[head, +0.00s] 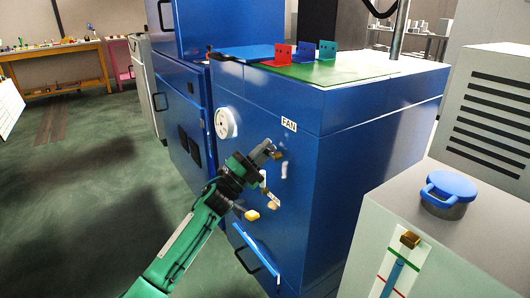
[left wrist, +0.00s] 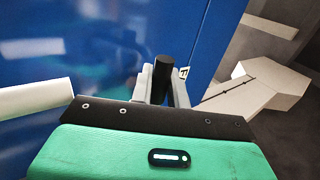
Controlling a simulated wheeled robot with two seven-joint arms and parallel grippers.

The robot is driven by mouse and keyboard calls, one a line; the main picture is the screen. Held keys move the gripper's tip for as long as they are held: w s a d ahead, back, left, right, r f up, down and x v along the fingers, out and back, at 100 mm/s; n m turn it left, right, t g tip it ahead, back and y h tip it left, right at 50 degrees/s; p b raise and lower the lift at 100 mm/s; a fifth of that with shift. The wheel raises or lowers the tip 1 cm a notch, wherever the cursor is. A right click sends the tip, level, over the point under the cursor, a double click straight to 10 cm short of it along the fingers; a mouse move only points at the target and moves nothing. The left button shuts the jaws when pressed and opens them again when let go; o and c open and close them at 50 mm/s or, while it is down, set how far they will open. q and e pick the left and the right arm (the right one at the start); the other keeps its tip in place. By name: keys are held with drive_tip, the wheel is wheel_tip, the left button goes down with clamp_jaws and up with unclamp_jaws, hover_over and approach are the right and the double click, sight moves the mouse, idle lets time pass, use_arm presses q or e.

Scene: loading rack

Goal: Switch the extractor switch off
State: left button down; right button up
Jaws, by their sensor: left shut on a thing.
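The extractor switch is on the front of the blue cabinet (head: 330,190), by the white FAN label (head: 289,123). My left gripper (head: 272,152) is at the cabinet front, just below and left of that label. In the left wrist view its two grey fingers (left wrist: 160,85) are shut on a black upright handle (left wrist: 163,68), which I take to be the switch handle. The label's edge shows just right of the handle (left wrist: 184,73). The gripper hides the switch's base in the head view, so its on or off position cannot be told. My right gripper is not in view.
A white round dial (head: 227,123) is left of the gripper on the cabinet. A grey cabinet with a blue-capped knob (head: 450,187) stands close on the right. The floor at left is clear.

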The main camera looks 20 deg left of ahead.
use_arm(q)
drive_tip(key=c, duration=1.7)
unclamp_jaws()
drive_tip(key=v, duration=1.3)
drive_tip(key=shift+s+a+f, duration=0.2)
drive_tip(key=shift+s, duration=0.05)
